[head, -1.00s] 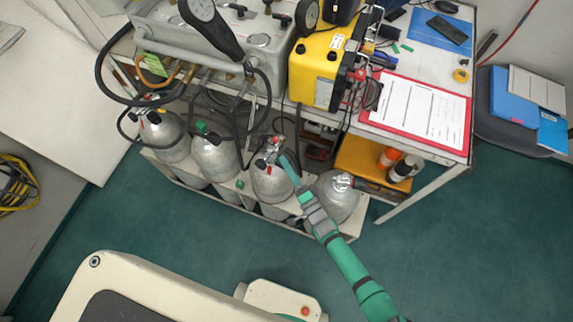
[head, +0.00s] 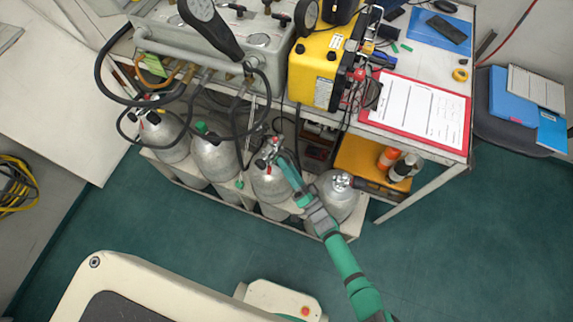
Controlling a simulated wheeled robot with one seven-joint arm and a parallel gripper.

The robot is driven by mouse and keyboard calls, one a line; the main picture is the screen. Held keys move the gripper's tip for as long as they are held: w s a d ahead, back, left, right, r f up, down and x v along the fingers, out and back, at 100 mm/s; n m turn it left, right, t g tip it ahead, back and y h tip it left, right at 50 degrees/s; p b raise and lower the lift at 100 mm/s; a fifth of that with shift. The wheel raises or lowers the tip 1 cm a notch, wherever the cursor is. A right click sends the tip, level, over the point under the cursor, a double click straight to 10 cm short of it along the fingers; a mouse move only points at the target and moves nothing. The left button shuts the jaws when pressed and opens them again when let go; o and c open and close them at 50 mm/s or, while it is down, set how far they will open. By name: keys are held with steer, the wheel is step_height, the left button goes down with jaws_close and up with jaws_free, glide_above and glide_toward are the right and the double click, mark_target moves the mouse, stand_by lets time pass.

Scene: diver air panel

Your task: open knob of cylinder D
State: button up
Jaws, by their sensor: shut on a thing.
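Several grey gas cylinders stand in a row in a low rack under the panel. No letter labels are readable, so I cannot tell by marking which is cylinder D. The third cylinder from the left (head: 268,185) has a valve with red and black parts (head: 268,150) on top. My gripper (head: 280,161) reaches in from the lower right and is shut at this valve, on its knob. The fingertips and the knob are small and partly hidden by the gripper itself. The rightmost cylinder (head: 337,198) has a bare silver valve (head: 342,181), just right of my wrist.
Black hoses (head: 240,120) hang close to the valves. The second cylinder (head: 215,158) has a green cap on top. A cart with a yellow case (head: 318,68) and a red clipboard (head: 412,112) stands above. Green floor (head: 450,240) is clear at right.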

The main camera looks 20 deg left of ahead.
steer(key=o, duration=1)
steer(key=shift+o, duration=0.2)
steer(key=shift+s+d+f, duration=0.2)
steer(key=shift+s+d, duration=0.05)
steer(key=shift+d, duration=0.15)
steer(key=s+d, duration=0.7)
steer(key=d, duration=0.3)
steer(key=shift+s, duration=0.15)
